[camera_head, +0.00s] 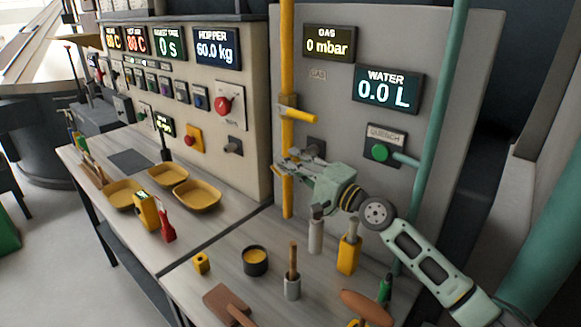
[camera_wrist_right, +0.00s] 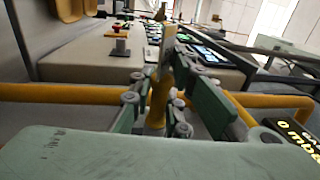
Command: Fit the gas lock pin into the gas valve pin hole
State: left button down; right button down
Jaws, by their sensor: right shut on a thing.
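My right gripper (camera_head: 288,164) is at the yellow gas pipe (camera_head: 287,60), below the yellow valve handle (camera_head: 297,115). In the right wrist view its fingers (camera_wrist_right: 158,103) are shut around a slim yellow piece with a pale upper end (camera_wrist_right: 167,48). This looks like the gas lock pin, seen against the pipe (camera_wrist_right: 62,93) behind it. I cannot tell whether the pin touches the valve. The pin hole cannot be made out. My left gripper is not in view.
The grey panel carries the gas display (camera_head: 329,43), water display (camera_head: 388,89) and green quench button (camera_head: 380,152). A green pipe (camera_head: 440,110) stands to the right. Below, the bench holds a dark cup (camera_head: 255,262), a yellow block (camera_head: 348,256) and several tools. Yellow trays (camera_head: 197,194) are further left.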

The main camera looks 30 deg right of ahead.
jog(key=shift+d+r, duration=0.1)
jog(key=shift+d, duration=0.05)
jog(key=c, duration=1.6)
grip_release()
jog(key=v, duration=1.2)
